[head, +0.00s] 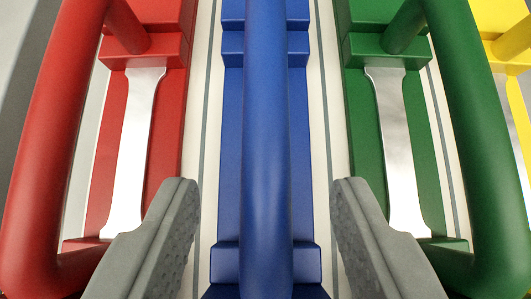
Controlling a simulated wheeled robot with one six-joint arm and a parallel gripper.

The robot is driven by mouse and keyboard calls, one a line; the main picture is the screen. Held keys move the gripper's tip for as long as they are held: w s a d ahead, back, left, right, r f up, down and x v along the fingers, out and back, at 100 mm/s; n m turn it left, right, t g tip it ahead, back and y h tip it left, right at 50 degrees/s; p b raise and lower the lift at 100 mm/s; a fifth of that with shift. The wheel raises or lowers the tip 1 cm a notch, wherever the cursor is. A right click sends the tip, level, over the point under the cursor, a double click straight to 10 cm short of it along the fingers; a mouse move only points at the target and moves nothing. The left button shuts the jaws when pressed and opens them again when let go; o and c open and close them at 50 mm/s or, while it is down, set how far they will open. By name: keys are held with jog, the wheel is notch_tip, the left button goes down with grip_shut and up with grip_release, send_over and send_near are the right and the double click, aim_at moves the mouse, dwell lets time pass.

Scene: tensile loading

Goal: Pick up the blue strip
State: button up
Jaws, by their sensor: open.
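A long blue piece (236,150) with a raised round bar handle (266,130) runs up the middle of the head view. Its handle covers the middle of its bed, so I cannot tell whether a metal strip lies under it. My gripper (266,186) is open, with one grey finger to the left of the blue piece and one to the right. The fingers straddle the blue handle in the picture, with a visible gap on both sides. I cannot tell how far above it they are.
A red holder (172,110) on the left and a green holder (424,120) on the right each carry a silver metal strip and a thick handle. A yellow holder (510,22) shows at the far right. Narrow pale gaps with grey lines separate them.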

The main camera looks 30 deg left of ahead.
aim_at(266, 178)
jog(key=x, duration=0.4)
jog(key=shift+w+a+f, duration=0.2)
jog(key=shift+w, duration=0.15)
grip_shut()
jog(key=shift+r, duration=0.1)
dwell(1.0)
